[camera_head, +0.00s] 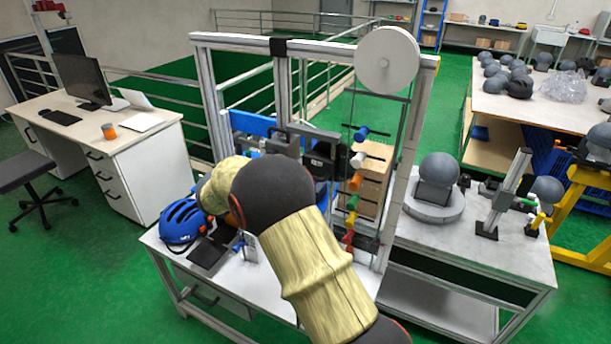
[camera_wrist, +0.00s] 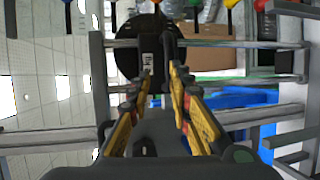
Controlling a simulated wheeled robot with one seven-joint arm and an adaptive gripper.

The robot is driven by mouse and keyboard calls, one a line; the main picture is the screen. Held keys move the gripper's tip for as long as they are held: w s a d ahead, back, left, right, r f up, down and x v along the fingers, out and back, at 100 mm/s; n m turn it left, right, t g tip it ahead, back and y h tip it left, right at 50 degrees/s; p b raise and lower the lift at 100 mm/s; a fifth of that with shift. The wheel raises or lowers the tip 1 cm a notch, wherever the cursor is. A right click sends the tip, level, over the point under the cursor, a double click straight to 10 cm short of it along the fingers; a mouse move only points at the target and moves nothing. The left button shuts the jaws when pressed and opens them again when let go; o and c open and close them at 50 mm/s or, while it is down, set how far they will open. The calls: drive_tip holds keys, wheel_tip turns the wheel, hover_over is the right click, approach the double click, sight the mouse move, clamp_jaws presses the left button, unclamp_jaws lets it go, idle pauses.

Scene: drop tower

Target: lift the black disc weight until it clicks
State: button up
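In the wrist view, the black disc weight (camera_wrist: 127,60) is ahead of my fingertips, with a black block bearing a white label in front of it. My gripper (camera_wrist: 161,78) points toward them, its two yellow-sided fingers apart with a gap between the tips. I see nothing clearly clamped between them; whether a tip touches the block cannot be told. In the head view, my forearm and wrist hide the gripper. The metal drop tower frame (camera_head: 213,97) rises behind my arm, with dark carriage parts (camera_head: 325,156) inside it.
A blue helmet (camera_head: 182,222) lies on the tower's table, left of my arm. Coloured handles, including a blue one (camera_head: 361,134), line the tower's right side. A round white wheel (camera_head: 386,60) tops the frame. A grey headform (camera_head: 438,170) stands on the right bench.

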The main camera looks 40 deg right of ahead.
drive_tip(key=a, duration=0.6)
drive_tip(key=shift+r, duration=0.35)
